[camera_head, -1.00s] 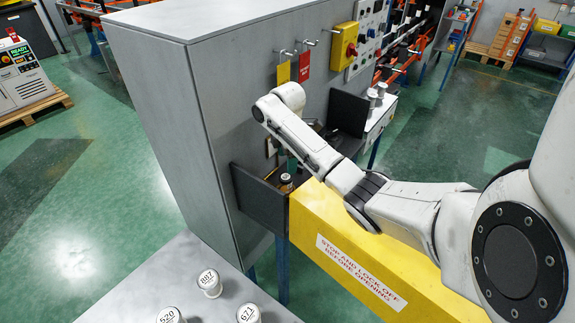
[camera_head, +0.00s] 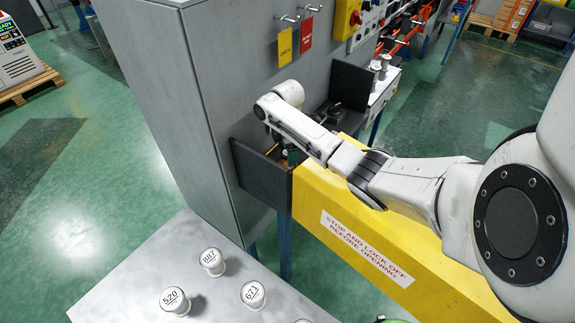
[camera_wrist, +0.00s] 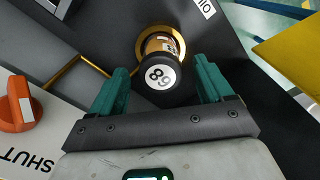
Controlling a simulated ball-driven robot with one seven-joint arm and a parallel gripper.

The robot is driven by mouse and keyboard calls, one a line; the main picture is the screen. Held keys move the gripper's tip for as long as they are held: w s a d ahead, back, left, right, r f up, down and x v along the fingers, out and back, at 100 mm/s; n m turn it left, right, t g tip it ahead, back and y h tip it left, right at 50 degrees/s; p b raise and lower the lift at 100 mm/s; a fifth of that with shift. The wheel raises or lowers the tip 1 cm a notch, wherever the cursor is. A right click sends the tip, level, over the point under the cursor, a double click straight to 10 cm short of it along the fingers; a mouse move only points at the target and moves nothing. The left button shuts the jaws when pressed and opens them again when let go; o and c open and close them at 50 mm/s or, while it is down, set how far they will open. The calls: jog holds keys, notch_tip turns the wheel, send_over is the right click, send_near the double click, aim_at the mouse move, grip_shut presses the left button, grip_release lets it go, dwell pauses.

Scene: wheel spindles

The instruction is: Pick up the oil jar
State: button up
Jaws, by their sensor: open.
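The oil jar (camera_wrist: 158,46) stands in a brass-coloured ring in the dark tray, beside a white label reading "OIL" in the wrist view. It has an amber body and a black cap with a white numbered disc. My gripper (camera_wrist: 161,68) is open, with one teal finger on each side of the jar's cap and gaps visible between. In the head view my gripper (camera_head: 291,156) is down inside the tray, and my wrist and the tray wall hide most of it. The jar cannot be made out clearly there.
The dark tray wall (camera_head: 262,176) and the yellow guard beam (camera_head: 350,215) border the gripper closely. The grey cabinet (camera_head: 190,120) rises behind. An orange knob (camera_wrist: 16,104) sits left in the wrist view. White-topped spindles (camera_head: 253,294) stand on the grey table in front.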

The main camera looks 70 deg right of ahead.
jog(key=shift+f+b, duration=1.2)
jog(key=shift+f, duration=0.4)
jog(key=shift+c, duration=0.5)
jog(key=c, duration=1.1)
jog(key=shift+r, duration=0.15)
